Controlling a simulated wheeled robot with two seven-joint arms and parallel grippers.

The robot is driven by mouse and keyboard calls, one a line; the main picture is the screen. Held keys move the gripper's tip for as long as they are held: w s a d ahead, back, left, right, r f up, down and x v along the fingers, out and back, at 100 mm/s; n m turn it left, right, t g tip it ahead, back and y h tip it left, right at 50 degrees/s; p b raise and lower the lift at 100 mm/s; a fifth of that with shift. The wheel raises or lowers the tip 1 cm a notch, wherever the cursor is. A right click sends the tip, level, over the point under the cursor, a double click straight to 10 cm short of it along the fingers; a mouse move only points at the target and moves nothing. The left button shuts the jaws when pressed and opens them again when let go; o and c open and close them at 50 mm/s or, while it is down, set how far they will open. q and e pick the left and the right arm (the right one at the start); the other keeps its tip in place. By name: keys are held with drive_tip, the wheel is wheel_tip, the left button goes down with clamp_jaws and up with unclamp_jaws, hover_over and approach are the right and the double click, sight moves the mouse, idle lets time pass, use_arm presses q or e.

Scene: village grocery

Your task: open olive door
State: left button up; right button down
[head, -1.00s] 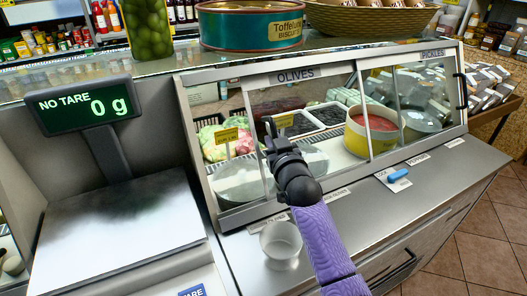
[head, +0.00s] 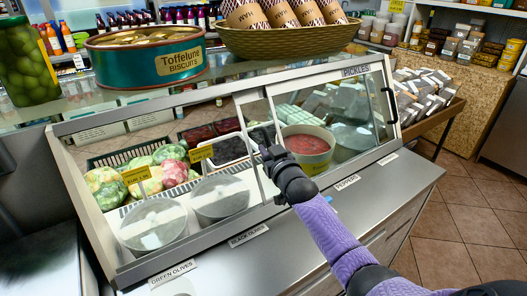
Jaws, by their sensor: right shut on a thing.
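The olive door (head: 256,108) is a framed glass panel of the counter display case. It stands slid to the right, largely overlapping the pickles door (head: 352,112), so the left part of the case front is open. My right gripper (head: 264,138) is shut on the upright handle at the olive door's left edge; the jaws partly hide the handle. Two lidded containers, a front one (head: 153,224) and one beside it (head: 220,197), stand in the open part behind the green and black olives labels. My left gripper is not in view.
A biscuit tin (head: 145,62), a jar of olives (head: 27,65) and a wicker basket (head: 285,40) stand on the case top. A red-filled tub (head: 307,145) sits behind the glass. Metal counter runs along the front; tiled floor is free at right.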

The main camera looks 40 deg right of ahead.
drive_tip(key=shift+d, duration=0.15)
drive_tip(key=c, duration=0.9)
unclamp_jaws()
drive_tip(key=shift+s, duration=0.15)
drive_tip(key=p+v, duration=0.4)
drive_tip(key=v, duration=0.5)
drive_tip(key=shift+s, duration=0.3)
